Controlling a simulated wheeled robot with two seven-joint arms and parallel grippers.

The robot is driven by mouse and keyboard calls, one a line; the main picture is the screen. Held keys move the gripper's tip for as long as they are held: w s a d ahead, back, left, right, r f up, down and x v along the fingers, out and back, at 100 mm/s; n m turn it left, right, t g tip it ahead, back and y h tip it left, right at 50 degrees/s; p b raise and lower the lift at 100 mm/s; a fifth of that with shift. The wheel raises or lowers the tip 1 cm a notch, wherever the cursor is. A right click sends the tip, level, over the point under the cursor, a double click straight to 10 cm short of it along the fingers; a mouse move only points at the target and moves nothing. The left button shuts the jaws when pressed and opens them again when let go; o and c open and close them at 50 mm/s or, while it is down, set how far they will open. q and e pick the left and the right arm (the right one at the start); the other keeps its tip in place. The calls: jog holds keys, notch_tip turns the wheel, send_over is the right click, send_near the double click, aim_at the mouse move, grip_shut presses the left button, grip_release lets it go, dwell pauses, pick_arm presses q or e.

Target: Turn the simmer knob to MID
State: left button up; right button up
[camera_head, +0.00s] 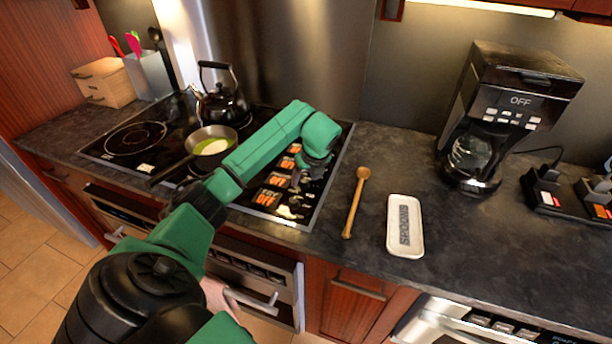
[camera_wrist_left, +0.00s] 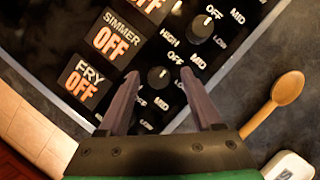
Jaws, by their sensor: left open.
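In the left wrist view, a round black knob (camera_wrist_left: 158,77) shows between the fingertips of my left gripper (camera_wrist_left: 159,76). I cannot tell whether the fingers touch it. It lies roughly in line with the SIMMER label (camera_wrist_left: 115,38), which reads OFF. HIGH, MID and OFF marks surround the knob. A second black knob (camera_wrist_left: 204,26) is farther up and right. The FRY label (camera_wrist_left: 80,80) also reads OFF. In the head view, my left gripper (camera_head: 297,185) is open over the stove panel's right side, and the knob there is too small to make out. My right gripper is not in view.
A pan (camera_head: 212,141) and a black kettle (camera_head: 222,103) stand on the cooktop left of my arm. A wooden spoon (camera_head: 355,203) and a white spoon rest (camera_head: 393,241) lie on the counter to the right. A coffee maker (camera_head: 508,90) stands farther right.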

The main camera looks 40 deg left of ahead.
pick_arm(q)
jog(key=shift+s+f, duration=0.1)
jog(key=c, duration=0.4)
grip_shut()
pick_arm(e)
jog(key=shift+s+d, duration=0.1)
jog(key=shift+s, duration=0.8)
pick_arm(q)
jog(key=shift+b, duration=0.3)
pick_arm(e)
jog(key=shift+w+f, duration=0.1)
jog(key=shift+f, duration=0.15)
